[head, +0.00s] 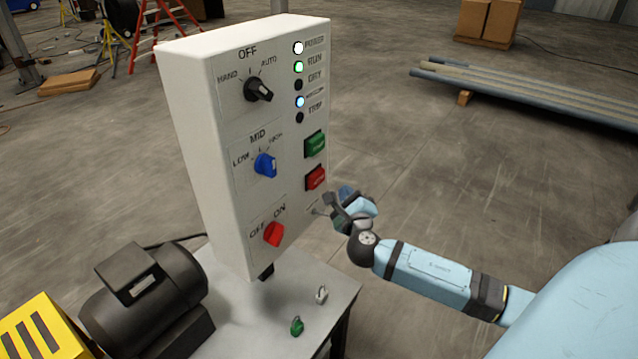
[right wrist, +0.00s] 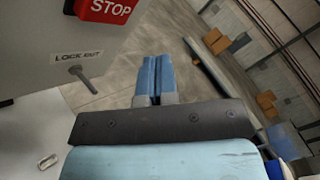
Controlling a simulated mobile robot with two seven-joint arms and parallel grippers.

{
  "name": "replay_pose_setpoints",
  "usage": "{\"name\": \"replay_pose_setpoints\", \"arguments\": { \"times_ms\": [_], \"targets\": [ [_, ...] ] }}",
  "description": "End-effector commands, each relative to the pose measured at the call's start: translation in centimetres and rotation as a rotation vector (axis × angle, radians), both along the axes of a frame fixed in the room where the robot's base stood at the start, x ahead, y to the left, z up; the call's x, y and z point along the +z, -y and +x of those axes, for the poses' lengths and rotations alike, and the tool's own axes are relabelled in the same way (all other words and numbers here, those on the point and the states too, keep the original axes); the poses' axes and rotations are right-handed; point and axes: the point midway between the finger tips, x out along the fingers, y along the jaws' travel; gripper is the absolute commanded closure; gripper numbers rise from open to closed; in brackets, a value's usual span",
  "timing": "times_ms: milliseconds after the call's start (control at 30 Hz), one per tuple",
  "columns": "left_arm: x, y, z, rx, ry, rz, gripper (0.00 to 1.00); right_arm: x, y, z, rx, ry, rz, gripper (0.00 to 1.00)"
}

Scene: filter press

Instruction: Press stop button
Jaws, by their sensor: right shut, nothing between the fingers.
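The red stop button (head: 316,178) is on the front of a white control box (head: 190,130), below the green button (head: 315,145). In the right wrist view the stop button (right wrist: 108,8) shows at the top left with the word STOP. My right gripper (head: 325,207) is shut and empty, just below and to the right of the stop button in the head view. In the right wrist view its blue fingertips (right wrist: 155,75) are together, apart from the button and to its lower right. My left gripper is not in view.
A lockout pin (right wrist: 82,78) sticks out below the stop button. Black, blue and red knobs (head: 258,89) are left of the buttons. A green padlock (head: 297,326) and a pale padlock (head: 321,294) lie on the table (head: 340,285). A dark motor (head: 145,295) stands left.

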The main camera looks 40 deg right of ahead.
Motion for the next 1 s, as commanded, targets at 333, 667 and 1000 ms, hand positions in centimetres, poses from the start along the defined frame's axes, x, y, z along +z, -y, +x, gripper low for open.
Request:
{"name": "replay_pose_setpoints", "arguments": {
  "times_ms": [333, 667, 1000],
  "targets": [
    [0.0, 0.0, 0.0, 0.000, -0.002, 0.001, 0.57, 0.1, -1.0, 3.6, 0.001, -0.001, 0.000, 1.00],
    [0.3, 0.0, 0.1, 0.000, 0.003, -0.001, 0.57, 0.0, -1.2, 4.0, 0.001, 0.000, 0.000, 1.00],
    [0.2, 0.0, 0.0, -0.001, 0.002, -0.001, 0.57, 0.0, -1.2, 4.0, 0.001, -0.001, 0.000, 1.00]
  ]
}}
